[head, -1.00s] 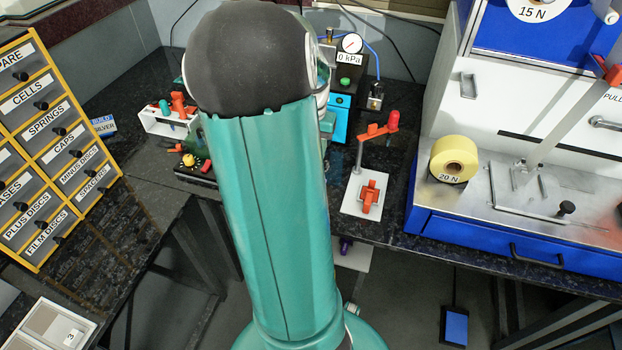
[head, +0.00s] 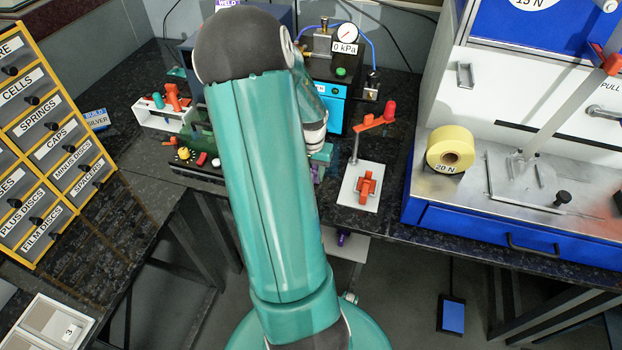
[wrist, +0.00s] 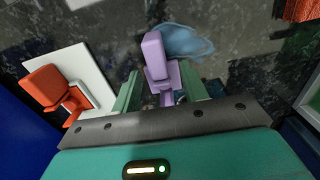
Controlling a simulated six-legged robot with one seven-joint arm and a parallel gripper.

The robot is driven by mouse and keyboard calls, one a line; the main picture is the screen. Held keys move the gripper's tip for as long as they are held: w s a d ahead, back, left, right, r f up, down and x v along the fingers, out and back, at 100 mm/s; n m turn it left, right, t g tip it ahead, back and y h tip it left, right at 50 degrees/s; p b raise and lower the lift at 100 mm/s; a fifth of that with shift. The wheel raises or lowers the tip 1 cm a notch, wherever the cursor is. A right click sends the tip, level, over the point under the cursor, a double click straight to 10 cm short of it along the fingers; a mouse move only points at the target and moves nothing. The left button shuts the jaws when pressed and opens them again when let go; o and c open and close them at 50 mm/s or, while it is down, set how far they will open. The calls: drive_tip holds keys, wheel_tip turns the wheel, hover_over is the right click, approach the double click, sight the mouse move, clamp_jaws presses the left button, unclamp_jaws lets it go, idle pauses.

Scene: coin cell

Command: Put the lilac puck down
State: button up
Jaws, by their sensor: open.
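The lilac puck (wrist: 155,58), with an upright tab on a flat base, shows in the wrist view between the two green fingers of my gripper (wrist: 161,88). The fingers are apart, with one on each side of it. Its lower part is partly hidden by my gripper. The puck appears to be at the dark speckled counter, but I cannot tell whether its base touches it. In the head view my arm hides most of the gripper; a small lilac edge (head: 316,172) shows just below a green finger.
A white plate with an orange clamp (head: 366,187) stands just right of my gripper; it also shows in the wrist view (wrist: 55,85). A blue-grey round patch (wrist: 190,42) lies on the counter beyond the puck. A gauge unit (head: 345,45) stands behind, a yellow roll (head: 450,149) right.

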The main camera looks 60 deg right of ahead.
drive_tip(key=shift+f, duration=0.6)
clamp_jaws()
drive_tip(key=shift+r, duration=0.15)
drive_tip(key=shift+r, duration=0.6)
drive_tip(key=s+a+r, duration=0.5)
drive_tip(key=a+r, duration=0.6)
drive_tip(key=a, duration=0.1)
drive_tip(key=shift+a+r, duration=0.3)
drive_tip(key=shift+a, duration=0.1)
